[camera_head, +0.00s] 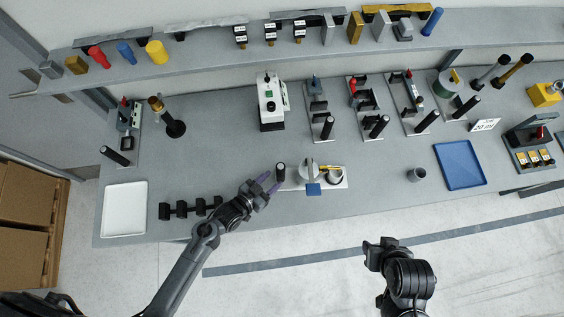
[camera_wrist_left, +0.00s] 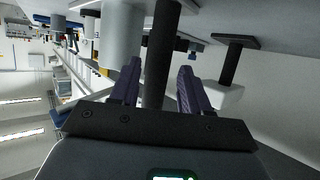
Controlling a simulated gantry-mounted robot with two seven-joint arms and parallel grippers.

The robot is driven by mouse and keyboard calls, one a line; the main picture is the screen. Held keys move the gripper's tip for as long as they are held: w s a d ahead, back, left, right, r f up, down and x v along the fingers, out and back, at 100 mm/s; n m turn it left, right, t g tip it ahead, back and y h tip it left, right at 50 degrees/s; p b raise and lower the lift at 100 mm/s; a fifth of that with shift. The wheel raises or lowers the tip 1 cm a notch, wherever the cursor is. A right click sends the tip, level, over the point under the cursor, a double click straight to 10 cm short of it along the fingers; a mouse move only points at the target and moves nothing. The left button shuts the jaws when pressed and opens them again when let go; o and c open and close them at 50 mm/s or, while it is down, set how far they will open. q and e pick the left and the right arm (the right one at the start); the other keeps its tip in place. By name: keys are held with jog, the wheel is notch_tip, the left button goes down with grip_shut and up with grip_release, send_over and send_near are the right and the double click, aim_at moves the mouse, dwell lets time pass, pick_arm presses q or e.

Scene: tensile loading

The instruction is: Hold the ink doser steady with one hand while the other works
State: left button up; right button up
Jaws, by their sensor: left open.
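No readable label marks the ink doser; the device nearest my left gripper may be it. This device has a white base plate (camera_head: 335,184), a grey cylinder (camera_head: 308,172), a small blue square (camera_head: 313,189) and an upright black handle (camera_head: 281,172). My left gripper (camera_head: 270,183) is open at the handle's left side. In the left wrist view, the black handle (camera_wrist_left: 161,45) shows between the two purple fingers (camera_wrist_left: 158,88), with the grey cylinder (camera_wrist_left: 120,40) beside it. I see no grip on it. My right gripper (camera_head: 374,254) is off the bench's front edge, its fingers unclear.
Black holders (camera_head: 190,208) and a white tray (camera_head: 124,209) lie to the left. A grey cup (camera_head: 416,174) and a blue tray (camera_head: 460,165) are to the right. Several handled devices stand behind. The bench between the cup and the white plate is clear.

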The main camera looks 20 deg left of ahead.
pick_arm(q)
jog(key=x, duration=0.7)
jog(key=shift+w+d, duration=0.2)
jog(key=shift+w, duration=0.05)
grip_shut()
